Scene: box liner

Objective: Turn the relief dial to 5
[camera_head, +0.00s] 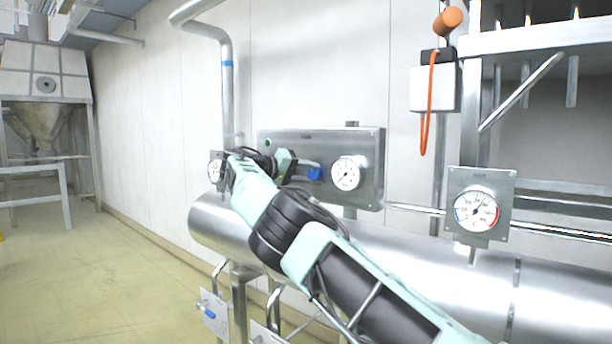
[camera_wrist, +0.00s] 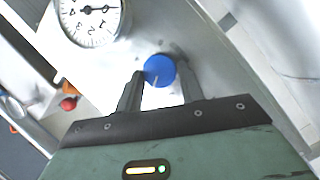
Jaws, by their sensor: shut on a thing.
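A round blue dial (camera_wrist: 160,69) sits on the grey metal panel (camera_head: 278,142) on the wall, also visible in the head view (camera_head: 315,174). A short pale mark shows on its face, but I cannot read a number at it. My gripper (camera_wrist: 162,74) has one finger on each side of the dial and is shut on it. In the head view my gripper (camera_head: 302,168) reaches the dial from the left, and its fingers are small there. A white round gauge (camera_head: 347,174) is beside the dial; it also shows in the wrist view (camera_wrist: 90,14), partly cut off.
A large silver pipe (camera_head: 400,250) runs below the panel. Another gauge on a plate (camera_head: 476,211) stands at the right, and one (camera_head: 215,171) is left of my arm. An orange handle (camera_head: 447,20) hangs above. The yellowish floor (camera_head: 110,270) at the left is clear.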

